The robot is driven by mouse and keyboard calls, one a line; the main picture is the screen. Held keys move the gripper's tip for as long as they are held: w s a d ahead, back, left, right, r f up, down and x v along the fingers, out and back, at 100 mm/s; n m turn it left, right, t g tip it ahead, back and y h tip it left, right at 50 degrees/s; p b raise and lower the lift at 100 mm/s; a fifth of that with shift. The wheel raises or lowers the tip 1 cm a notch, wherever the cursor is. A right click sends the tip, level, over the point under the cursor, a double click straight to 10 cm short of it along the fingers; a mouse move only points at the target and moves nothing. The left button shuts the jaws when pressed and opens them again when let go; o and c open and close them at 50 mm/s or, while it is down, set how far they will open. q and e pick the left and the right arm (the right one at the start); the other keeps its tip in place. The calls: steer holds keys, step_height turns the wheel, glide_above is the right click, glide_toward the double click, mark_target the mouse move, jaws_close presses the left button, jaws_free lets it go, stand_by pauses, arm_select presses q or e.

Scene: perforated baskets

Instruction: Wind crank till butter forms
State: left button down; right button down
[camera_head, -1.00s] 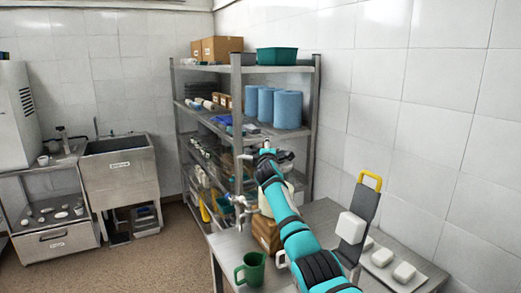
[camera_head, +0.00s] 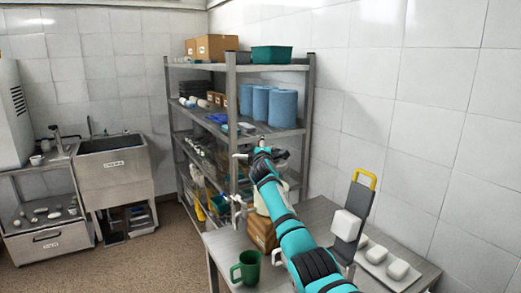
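A teal and black arm of mine enters from the bottom right; I take it for my right. Its gripper (camera_head: 262,154) is raised in front of the shelf rack, small and dark, and its fingers cannot be told apart clearly. Below and behind this arm, on the metal table (camera_head: 222,240), stands a pale vessel (camera_head: 261,203) with a brown wooden block (camera_head: 262,234) near its foot. The arm hides much of both. A silvery fitting (camera_head: 238,208) shows left of them; I cannot tell whether it is the crank. No butter can be made out. My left gripper is not in view.
A green mug (camera_head: 245,267) stands at the table's front edge. Behind is a loaded shelf rack (camera_head: 231,120). A sink (camera_head: 116,167) stands left, with open floor between.

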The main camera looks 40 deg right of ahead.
steer(key=shift+s+d, duration=0.2)
steer(key=shift+d, duration=0.15)
steer(key=c, duration=0.7)
jaws_free()
steer(key=shift+s, duration=0.1)
steer(key=shift+c, duration=0.2)
steer(key=o, duration=0.3)
steer(key=shift+s+d, duration=0.25)
steer(key=shift+d, duration=0.15)
steer(key=v, duration=1.2)
steer(key=shift+w+a, duration=0.1)
steer(key=shift+w, duration=0.05)
